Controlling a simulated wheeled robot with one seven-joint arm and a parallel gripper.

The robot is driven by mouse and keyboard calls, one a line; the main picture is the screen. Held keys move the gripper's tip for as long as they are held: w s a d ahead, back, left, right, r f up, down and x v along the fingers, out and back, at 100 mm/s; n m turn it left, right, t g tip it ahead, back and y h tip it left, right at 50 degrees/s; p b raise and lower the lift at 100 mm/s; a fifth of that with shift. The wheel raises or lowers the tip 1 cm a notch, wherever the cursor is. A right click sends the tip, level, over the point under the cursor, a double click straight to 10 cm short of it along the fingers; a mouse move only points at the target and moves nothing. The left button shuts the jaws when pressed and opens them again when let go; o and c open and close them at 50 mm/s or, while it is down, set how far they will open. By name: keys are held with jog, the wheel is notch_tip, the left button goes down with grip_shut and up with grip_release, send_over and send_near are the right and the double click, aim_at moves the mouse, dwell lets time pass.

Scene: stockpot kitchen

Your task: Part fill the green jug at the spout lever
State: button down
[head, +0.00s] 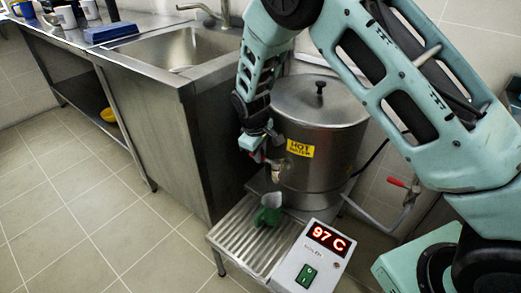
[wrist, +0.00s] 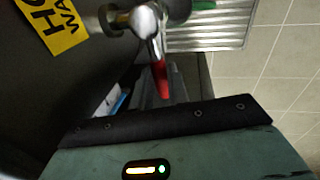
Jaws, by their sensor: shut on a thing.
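The green jug (head: 266,216) stands upright on the ribbed metal drip tray (head: 235,240), below the spout (head: 277,173) of the steel boiler (head: 318,140). A sliver of the jug shows at the top of the wrist view (wrist: 204,4). My gripper (head: 264,148) is up at the boiler's tap, above the jug and apart from it. In the wrist view the red spout lever (wrist: 162,82) runs down to my gripper (wrist: 170,95), which is shut on it. The fingertips are partly hidden. I cannot make out a water stream or the level in the jug.
A control box (head: 316,255) reading 97 C with a green switch stands right of the tray. A yellow hot water label (head: 300,149) is on the boiler. A red-handled valve and pipe (head: 408,189) are at right. A sink counter (head: 150,70) stands behind; the floor at left is clear.

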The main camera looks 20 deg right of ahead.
jog(key=s+n+p, duration=0.1)
jog(key=n, duration=0.1)
jog(key=a+n+p, duration=0.1)
jog(key=n, duration=0.1)
jog(key=shift+s+a+t+y, duration=0.1)
jog(key=shift+s+t+y, duration=0.2)
jog(key=shift+s+y, duration=0.1)
jog(key=c, duration=1.4)
grip_release()
jog(key=shift+o, duration=0.2)
jog(key=s+a+r+p, duration=0.1)
jog(key=s+r+p, duration=0.1)
jog(key=r, duration=1.5)
jog(key=shift+s+a, duration=0.35)
jog(key=shift+s, duration=0.15)
